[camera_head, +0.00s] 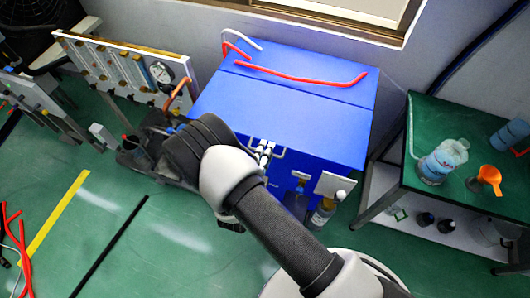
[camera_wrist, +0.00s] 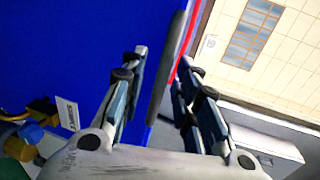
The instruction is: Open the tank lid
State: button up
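The blue tank (camera_head: 300,120) stands against the wall, its flat lid (camera_head: 270,90) looking closed. A silver handle (camera_head: 281,152) sits at the lid's front edge. My gripper (camera_head: 264,151) is at this handle, partly hidden by my wrist in the head view. In the wrist view, my gripper (camera_wrist: 164,60) is open, with a finger on each side of the grey handle bar (camera_wrist: 168,75). Gaps show between bar and fingers; I cannot tell how deep the bar sits between them. The blue tank surface (camera_wrist: 60,45) fills the left there.
A panel with a gauge (camera_head: 161,72) stands left. A green-topped table (camera_head: 425,115) with a bottle (camera_head: 440,162) and an orange cup (camera_head: 488,177) stands right. Bottles (camera_head: 322,212) are by the tank front.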

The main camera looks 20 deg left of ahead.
grip_shut()
dwell(0.4)
dwell(0.4)
